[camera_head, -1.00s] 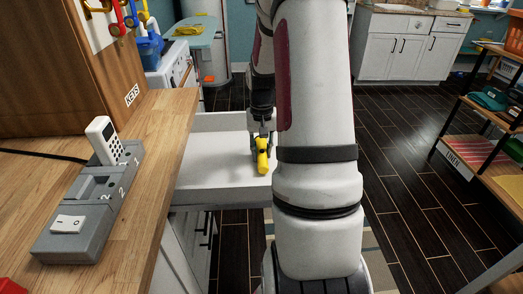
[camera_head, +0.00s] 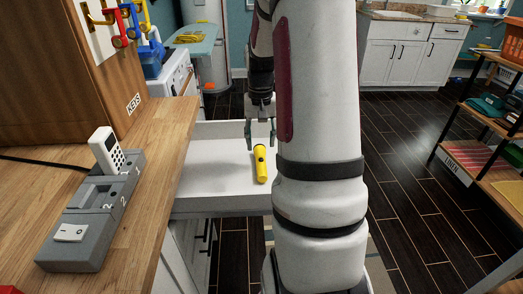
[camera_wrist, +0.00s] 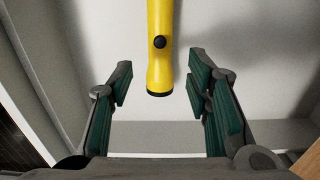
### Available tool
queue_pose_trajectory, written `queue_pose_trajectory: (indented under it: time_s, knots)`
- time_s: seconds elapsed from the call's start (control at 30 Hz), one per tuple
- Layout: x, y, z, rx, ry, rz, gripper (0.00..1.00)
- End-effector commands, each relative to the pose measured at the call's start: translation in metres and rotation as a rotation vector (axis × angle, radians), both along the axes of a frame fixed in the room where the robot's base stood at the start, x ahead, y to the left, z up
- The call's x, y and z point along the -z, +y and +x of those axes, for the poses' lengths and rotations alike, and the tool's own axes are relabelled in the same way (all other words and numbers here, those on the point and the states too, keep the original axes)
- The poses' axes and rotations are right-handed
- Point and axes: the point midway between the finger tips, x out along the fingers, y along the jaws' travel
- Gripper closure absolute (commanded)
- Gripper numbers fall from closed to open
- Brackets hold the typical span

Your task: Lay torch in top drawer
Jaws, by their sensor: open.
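The yellow torch (camera_head: 261,166) with a dark end lies on the white floor of the open top drawer (camera_head: 220,196). In the wrist view the torch (camera_wrist: 160,40) shows a black button and lies ahead of my fingertips, apart from both. My gripper (camera_head: 260,128) is above the drawer near the torch's far end. Part of the drawer's right side is hidden behind my arm in the head view.
A wooden counter (camera_head: 165,150) is left of the drawer, with a grey holder (camera_head: 80,240) and white remote (camera_head: 106,150) on it. A wooden KEYS cabinet (camera_head: 90,80) stands behind them. A shelf rack (camera_head: 490,130) is at the right. Dark floor between is clear.

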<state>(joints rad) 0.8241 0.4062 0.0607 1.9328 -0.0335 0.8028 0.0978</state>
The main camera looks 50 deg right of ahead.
Motion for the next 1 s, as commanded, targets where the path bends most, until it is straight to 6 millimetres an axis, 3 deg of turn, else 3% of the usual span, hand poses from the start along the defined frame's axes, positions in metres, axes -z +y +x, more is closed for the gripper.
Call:
queue_pose_trajectory:
  time_s: [0.1,0.33,0.47,0.57,0.73,0.87,1.0]
  knots:
    - [-0.023,0.000,0.001,-0.001,-0.003,-0.003,0.55]
    - [-0.044,0.001,0.001,-0.002,-0.002,-0.001,0.55]
    - [-0.060,0.019,0.002,-0.036,-0.006,-0.007,0.55]
    - [-0.084,0.054,0.003,-0.101,-0.016,-0.018,0.55]
    - [-0.128,0.136,-0.015,-0.257,-0.037,-0.038,0.55]
    - [-0.150,0.194,-0.042,-0.378,-0.056,-0.049,0.55]
    - [-0.164,0.246,-0.081,-0.506,-0.079,-0.056,0.55]
